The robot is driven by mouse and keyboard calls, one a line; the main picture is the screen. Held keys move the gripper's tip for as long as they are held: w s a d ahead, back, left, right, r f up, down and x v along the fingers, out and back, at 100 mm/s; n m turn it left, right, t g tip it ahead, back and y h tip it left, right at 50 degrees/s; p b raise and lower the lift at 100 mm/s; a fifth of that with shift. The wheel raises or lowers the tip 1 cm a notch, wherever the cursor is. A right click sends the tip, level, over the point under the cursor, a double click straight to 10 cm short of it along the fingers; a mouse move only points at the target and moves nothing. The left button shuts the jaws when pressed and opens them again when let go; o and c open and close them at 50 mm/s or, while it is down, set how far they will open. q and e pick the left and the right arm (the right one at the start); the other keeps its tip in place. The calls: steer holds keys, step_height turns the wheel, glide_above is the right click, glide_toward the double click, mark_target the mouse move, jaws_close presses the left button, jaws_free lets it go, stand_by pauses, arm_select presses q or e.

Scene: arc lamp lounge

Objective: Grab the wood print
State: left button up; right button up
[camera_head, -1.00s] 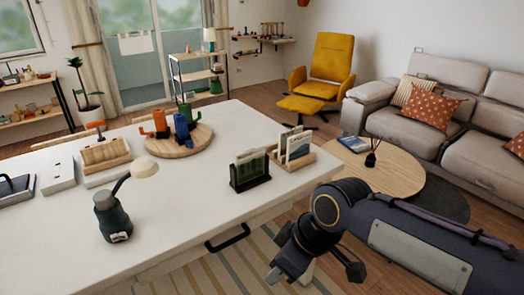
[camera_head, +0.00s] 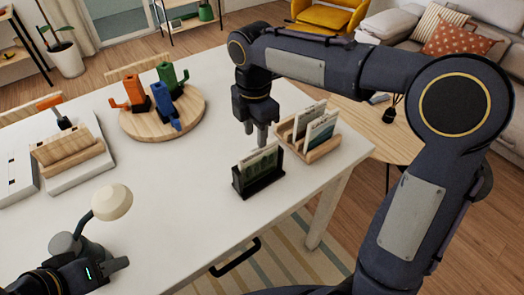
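A black holder (camera_head: 252,183) stands near the table's right edge with at least one green-toned print (camera_head: 256,163) upright in it. Behind it to the right, a wooden holder (camera_head: 318,153) carries upright prints (camera_head: 321,129). I cannot tell which print is the wood print. My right gripper (camera_head: 256,138) points down just above and behind the black holder, its two fingers apart. Its fingertips are close to the print's top edge; I cannot tell if they touch. My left gripper (camera_head: 118,267) is at the lower left beside the lamp, partly cut off; its fingers are unclear.
A small lamp (camera_head: 112,203) with a cream head stands at the front left of the white table (camera_head: 190,190). A round wooden board (camera_head: 193,118) holds orange, blue and green figures. A wooden block set (camera_head: 70,148) lies left. The table's middle is clear.

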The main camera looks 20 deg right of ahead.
mark_target(259, 150)
steer(key=f, duration=0.4)
steer(key=f+p, duration=0.1)
steer(key=f, duration=0.2)
steer(key=shift+w+d, duration=0.1)
steer(key=shift+d, duration=0.3)
steer(key=shift+c, duration=0.3)
jaws_close()
